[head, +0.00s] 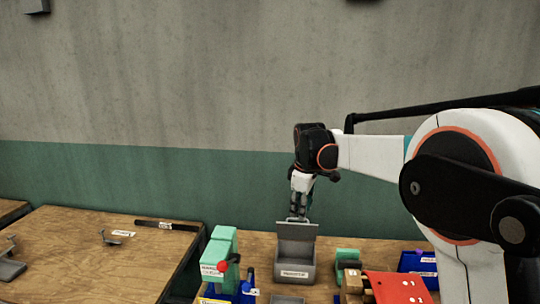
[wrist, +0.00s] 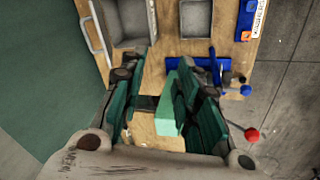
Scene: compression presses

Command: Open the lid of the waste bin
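The grey waste bin (head: 294,272) stands on the wooden bench, with a label on its front. Its lid (head: 297,231) stands raised at the back, and the bin's inside shows. The wrist view shows the open bin (wrist: 149,20) at the top, with the lid's pale bar handle (wrist: 88,36) at its left. My gripper (head: 298,214) is just above the lid's top edge in the head view; I cannot tell whether it touches. In the wrist view my gripper's (wrist: 155,88) green fingers are apart, with nothing held between them.
A mint-green press (head: 221,256) with a red knob stands left of the bin. Right of it are a smaller green block (head: 347,256), a red panel (head: 398,288) and a blue bin (head: 417,263). The wall is close behind. Another bench (head: 85,260) stands left.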

